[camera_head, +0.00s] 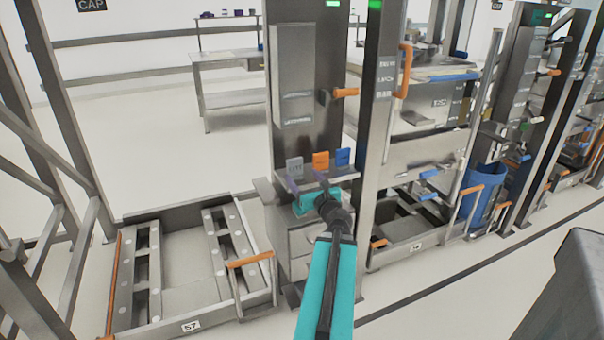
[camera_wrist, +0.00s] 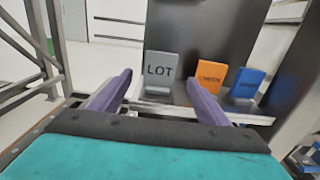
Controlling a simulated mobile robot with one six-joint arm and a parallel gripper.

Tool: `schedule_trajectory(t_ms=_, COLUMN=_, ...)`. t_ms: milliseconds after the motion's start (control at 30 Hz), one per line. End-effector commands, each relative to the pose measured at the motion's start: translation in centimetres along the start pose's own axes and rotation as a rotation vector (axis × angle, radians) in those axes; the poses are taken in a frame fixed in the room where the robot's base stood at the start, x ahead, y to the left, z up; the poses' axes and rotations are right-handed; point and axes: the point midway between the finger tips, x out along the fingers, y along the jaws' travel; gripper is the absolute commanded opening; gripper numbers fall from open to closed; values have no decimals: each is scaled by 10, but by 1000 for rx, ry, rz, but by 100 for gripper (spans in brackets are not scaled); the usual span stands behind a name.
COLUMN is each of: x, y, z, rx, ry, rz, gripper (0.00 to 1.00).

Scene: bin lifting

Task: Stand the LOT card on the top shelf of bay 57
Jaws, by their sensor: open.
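The grey LOT card (camera_wrist: 160,70) stands upright in a small rack (camera_wrist: 160,97) on the dark column. In the head view the LOT card (camera_head: 295,167) is the leftmost of three cards. My gripper (camera_wrist: 162,85) is open, with its two purple fingers apart in front of the LOT card. The card shows between the fingers, and I cannot tell how close it is. In the head view my gripper (camera_head: 307,182) is just below the cards. Bay 57 has a number plate (camera_head: 191,326) on its low front base at the lower left. Its top shelf is not clearly visible.
An orange card (camera_wrist: 209,76) and a blue card (camera_wrist: 247,83) stand right of the LOT card, the orange one close to my right finger. An orange handle (camera_head: 250,262) stands at bay 57's front. A metal post (camera_head: 378,130) rises right of the cards. Open floor lies in front.

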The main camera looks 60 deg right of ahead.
Motion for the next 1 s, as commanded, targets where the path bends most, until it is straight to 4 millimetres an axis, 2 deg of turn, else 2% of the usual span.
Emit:
schedule_trajectory(t_ms=433, x=-15, y=0, z=2, rx=0, ry=0, rz=-1, gripper=70)
schedule_trajectory(t_ms=1000, x=-17, y=0, z=0, rx=0, ry=-1, rz=-2, gripper=70)
